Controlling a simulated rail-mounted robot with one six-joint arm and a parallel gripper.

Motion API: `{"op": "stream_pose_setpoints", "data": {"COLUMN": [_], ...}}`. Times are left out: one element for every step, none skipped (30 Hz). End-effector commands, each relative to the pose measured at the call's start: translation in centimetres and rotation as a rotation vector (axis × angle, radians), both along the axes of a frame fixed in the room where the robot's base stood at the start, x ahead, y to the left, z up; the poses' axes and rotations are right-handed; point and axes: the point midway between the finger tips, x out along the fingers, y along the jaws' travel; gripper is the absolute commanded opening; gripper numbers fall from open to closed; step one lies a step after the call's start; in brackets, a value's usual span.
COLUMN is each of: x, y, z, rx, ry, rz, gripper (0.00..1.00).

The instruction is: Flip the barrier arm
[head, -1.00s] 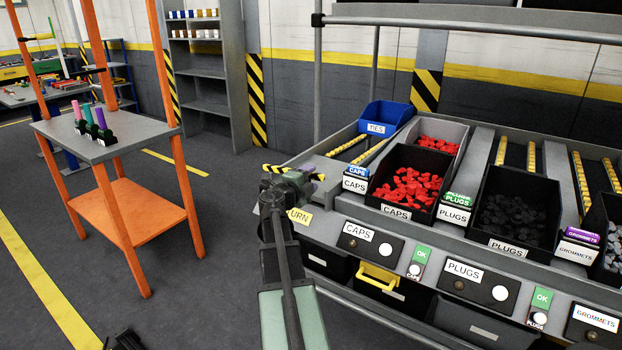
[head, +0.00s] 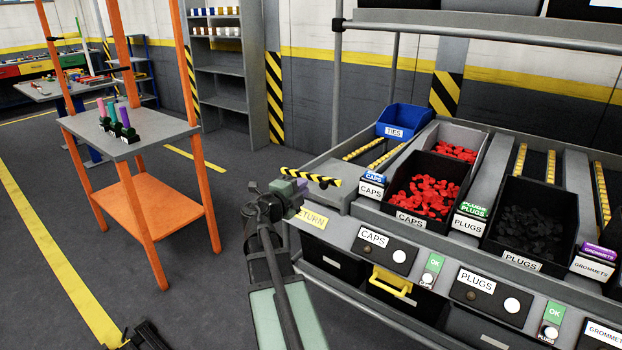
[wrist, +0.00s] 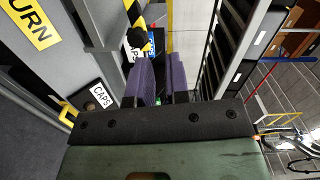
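The barrier arm (head: 312,178) is a short bar with yellow and black stripes. It lies roughly level across the left end of the rack, above the RETURN lane. My gripper (head: 301,190) is just in front of and below it in the head view, apart from it as far as I can tell. In the wrist view the two purple fingers of my gripper (wrist: 160,78) are parallel, with a narrow empty gap between them. A striped piece of the barrier arm and a black knob (wrist: 137,39) show beyond the fingertips.
The RETURN label (head: 311,218) is on the rack front below the gripper. A blue TIES bin (head: 404,121) and a CAPS bin (head: 393,208) of red caps stand to the right. An orange-framed stand (head: 150,195) is at left, with open floor between.

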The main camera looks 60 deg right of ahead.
Motion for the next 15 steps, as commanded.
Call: {"op": "stream_pose_setpoints", "data": {"x": [1.3, 2.0, 2.8, 3.4, 3.9, 4.7, 5.2, 5.6, 6.0, 6.4, 6.7, 7.0, 7.2, 7.4, 7.5], "y": [-0.2, -0.2, -0.3, -0.4, -0.4, -0.4, -0.5, -0.5, -0.4, -0.3, -0.3, -0.1, 0.0, 0.1, 0.2], "z": [3.7, 4.8, 6.1, 7.0, 7.8, 8.8, 9.4, 9.7, 10.1, 10.3, 10.5, 10.6, 10.6, 10.4, 10.0], "rx": [0.01, 0.021, 0.041, 0.059, 0.081, 0.117, 0.147, 0.179, 0.224, 0.26, 0.297, 0.351, 0.395, 0.441, 0.503], "ry": [-0.008, -0.01, 0.009, 0.049, 0.101, 0.194, 0.278, 0.362, 0.481, 0.574, 0.674, 0.814, 0.928, 1.046, 1.203], "rz": [0.009, 0.008, 0.002, -0.006, -0.016, -0.027, -0.036, -0.042, -0.047, -0.046, -0.043, -0.03, -0.017, 0.003, 0.036], "gripper": [0.08, 0.04, 0.0, 0.0, 0.0, 0.0, 0.0, 0.0, 0.0, 0.0, 0.0, 0.0, 0.0, 0.0, 0.0]}}
